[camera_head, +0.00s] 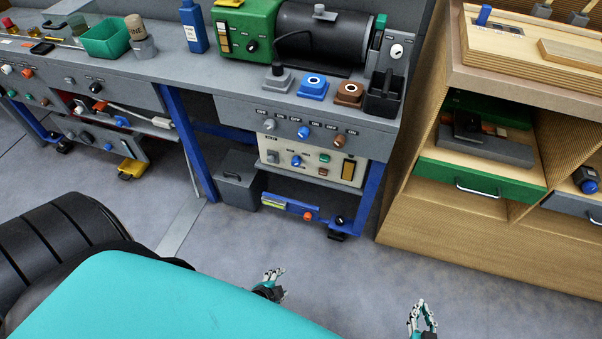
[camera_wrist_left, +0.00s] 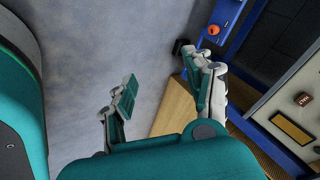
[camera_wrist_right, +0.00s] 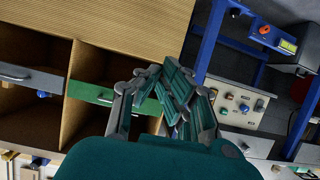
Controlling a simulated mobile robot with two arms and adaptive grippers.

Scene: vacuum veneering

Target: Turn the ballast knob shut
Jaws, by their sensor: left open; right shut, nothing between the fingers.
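A green pump (camera_head: 246,24) with a black cylindrical motor (camera_head: 322,37) stands on the grey bench at the top middle. A black knob (camera_head: 252,46) sits on the pump's front face; I cannot tell whether it is the ballast knob or how far it is turned. My left gripper (camera_head: 275,283) is low in the head view, in front of the bench and well away from the pump. It is open and empty, with its fingers apart in the left wrist view (camera_wrist_left: 165,92). My right gripper (camera_head: 424,312) is further right and low, shut and empty; its fingers meet in the right wrist view (camera_wrist_right: 168,82).
The bench front (camera_head: 300,125) carries several switches, with a cream control box (camera_head: 312,162) below. Blue (camera_head: 312,87) and brown (camera_head: 348,93) button boxes stand before the pump. A wooden cabinet (camera_head: 480,215) with a green drawer stands right. Floor (camera_head: 340,265) before the bench is clear.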

